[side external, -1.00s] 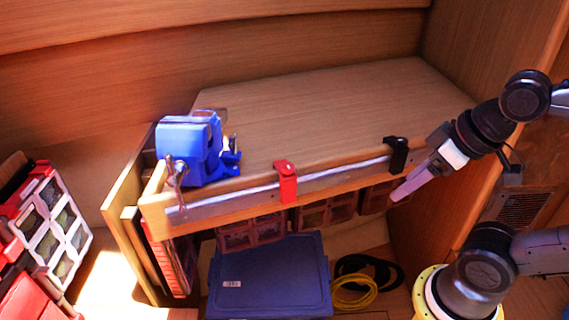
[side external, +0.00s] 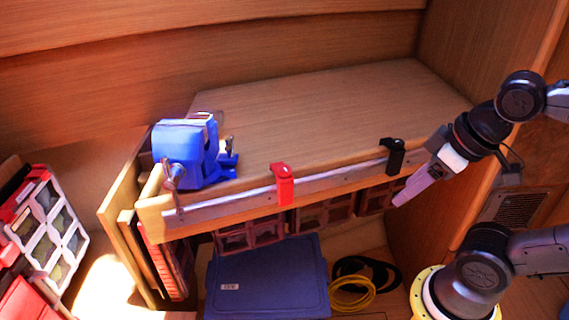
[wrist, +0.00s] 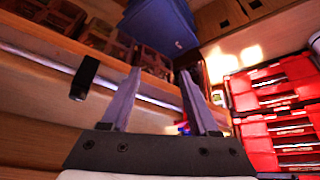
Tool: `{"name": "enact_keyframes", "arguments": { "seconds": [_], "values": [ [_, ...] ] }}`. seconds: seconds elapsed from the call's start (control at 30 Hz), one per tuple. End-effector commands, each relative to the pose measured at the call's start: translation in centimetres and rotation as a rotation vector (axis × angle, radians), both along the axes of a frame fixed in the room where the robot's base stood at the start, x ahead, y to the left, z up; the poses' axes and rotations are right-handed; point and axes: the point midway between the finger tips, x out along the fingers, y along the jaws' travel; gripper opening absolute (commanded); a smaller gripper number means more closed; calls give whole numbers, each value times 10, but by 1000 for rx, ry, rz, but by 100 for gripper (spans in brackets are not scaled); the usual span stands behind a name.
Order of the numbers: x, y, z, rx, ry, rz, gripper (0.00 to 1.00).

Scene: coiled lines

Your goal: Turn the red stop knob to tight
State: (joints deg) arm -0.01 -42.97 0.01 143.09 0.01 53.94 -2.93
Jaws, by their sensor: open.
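The red stop (side external: 283,183) is clamped on the metal rail (side external: 235,202) along the bench's front edge, near its middle. Its knob shows as a small red top; its setting is too small to read. My gripper (side external: 399,202) hangs in front of the bench's right end, just below the black stop and well right of the red stop, touching neither. In the wrist view my gripper (wrist: 160,72) has its two fingers apart with nothing between them. The black stop (wrist: 84,78) shows left of the fingers. I cannot clearly make out the red stop there.
A blue vise (side external: 188,150) stands at the bench's left end. Red organisers (side external: 45,225) stand at left.

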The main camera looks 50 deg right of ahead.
Motion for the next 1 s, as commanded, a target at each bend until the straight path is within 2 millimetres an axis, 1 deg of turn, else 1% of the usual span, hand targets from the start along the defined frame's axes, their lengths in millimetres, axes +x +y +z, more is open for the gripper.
{"name": "enact_keyframes", "arguments": {
  "seconds": [0.07,0.13,0.27,0.3,0.4,0.47,0.5,0.57,0.6,0.67,0.7,0.77,0.8,0.9,1.0],
  "values": [
    [-1,0,17,-24,11,50,61],
    [3,0,36,-45,29,99,61],
    [20,4,76,-83,85,214,61],
    [27,6,88,-95,104,251,61],
    [47,12,117,-119,155,349,61],
    [60,17,132,-131,185,407,61],
    [70,21,141,-138,206,445,61],
    [86,27,153,-148,236,501,61],
    [97,32,160,-154,255,538,61],
    [114,40,168,-162,284,592,61],
    [126,46,172,-167,304,625,61],
    [145,57,175,-172,331,672,61],
    [156,63,175,-175,347,696,61],
    [182,80,170,-178,375,735,61],
    [199,92,159,-180,394,758,61]
  ]
}}
